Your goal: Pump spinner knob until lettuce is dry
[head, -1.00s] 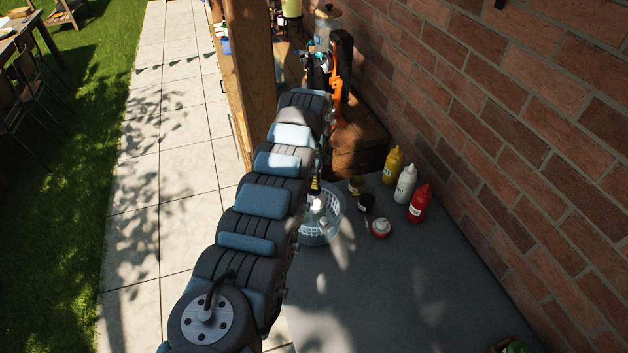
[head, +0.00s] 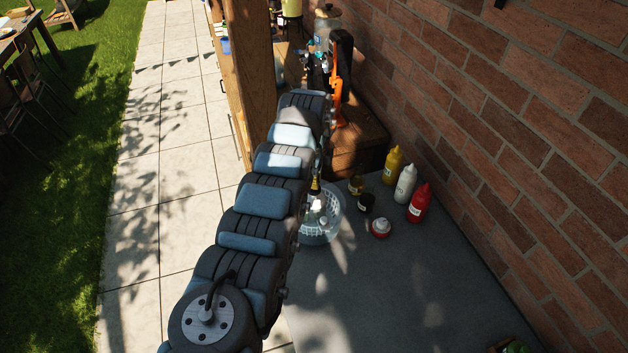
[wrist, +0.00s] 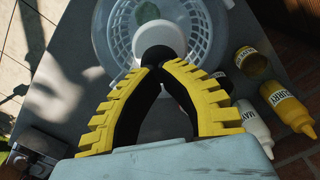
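The salad spinner, a clear bowl with a white slotted basket (head: 334,226), stands on the grey table just beyond my arm. It also shows at the top of the wrist view (wrist: 112,48). Its white knob (wrist: 160,35) is upright at the middle. Some green lettuce (wrist: 146,13) shows inside the basket behind the knob. My gripper (wrist: 160,68) has yellow ribbed fingers that meet at their tips, with nothing seen between them. The tips overlap the near edge of the knob; I cannot tell if they touch it. In the head view the gripper (head: 315,187) is partly hidden by my arm.
A brick wall (head: 520,130) bounds the right. The near tabletop (head: 390,300) is mostly clear.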

